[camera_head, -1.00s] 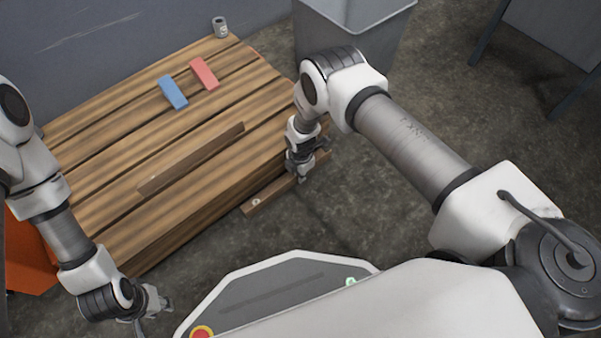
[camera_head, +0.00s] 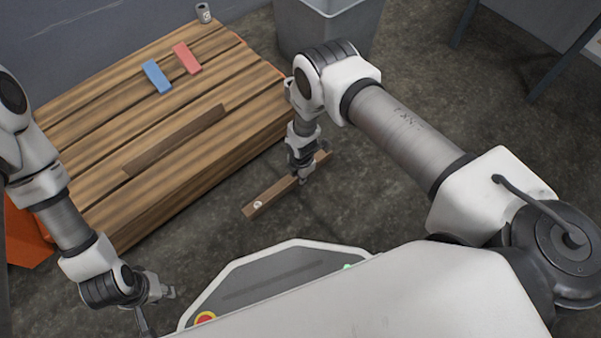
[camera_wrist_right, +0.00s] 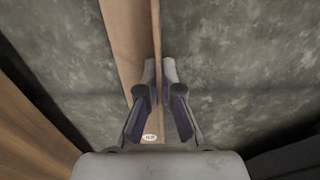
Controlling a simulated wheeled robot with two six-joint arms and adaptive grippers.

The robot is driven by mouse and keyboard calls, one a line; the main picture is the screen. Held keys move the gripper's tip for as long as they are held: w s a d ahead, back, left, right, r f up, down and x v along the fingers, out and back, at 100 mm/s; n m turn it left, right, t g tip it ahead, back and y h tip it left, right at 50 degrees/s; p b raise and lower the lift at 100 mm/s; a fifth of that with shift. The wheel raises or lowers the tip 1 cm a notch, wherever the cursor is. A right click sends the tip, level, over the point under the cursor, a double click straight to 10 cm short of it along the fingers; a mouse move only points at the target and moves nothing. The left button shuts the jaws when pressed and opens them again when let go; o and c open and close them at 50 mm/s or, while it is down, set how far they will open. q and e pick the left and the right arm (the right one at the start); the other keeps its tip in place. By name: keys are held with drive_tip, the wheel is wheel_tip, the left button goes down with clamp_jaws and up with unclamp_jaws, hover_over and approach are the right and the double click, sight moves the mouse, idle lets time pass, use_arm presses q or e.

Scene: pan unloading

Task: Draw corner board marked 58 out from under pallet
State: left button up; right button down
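The corner board (camera_head: 268,197), a long brown strip with a small white label near its near end, lies on the floor in front of the wooden pallet (camera_head: 85,120). Bare floor shows between them. The label's number is too small to read surely. My right gripper (camera_head: 303,180) is down at the board's far half. The right wrist view shows its fingers (camera_wrist_right: 160,85) shut on the upright flange of the board (camera_wrist_right: 126,40), one on each side. My left gripper (camera_head: 158,305) is open and empty, near the pallet's front left.
A similar brown board (camera_head: 175,140) lies on top of the pallet. A blue block (camera_head: 156,76), a red block (camera_head: 187,58) and a small can (camera_head: 203,13) are also on it. A grey bin (camera_head: 325,30) stands behind. Floor to the right is clear.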

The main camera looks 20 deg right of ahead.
drive_tip(key=shift+s, duration=0.1)
drive_tip(key=c, duration=1.2)
unclamp_jaws()
drive_tip(key=shift+c, duration=0.2)
drive_tip(key=shift+r, duration=0.1)
wheel_tip(320, 180, up, 12)
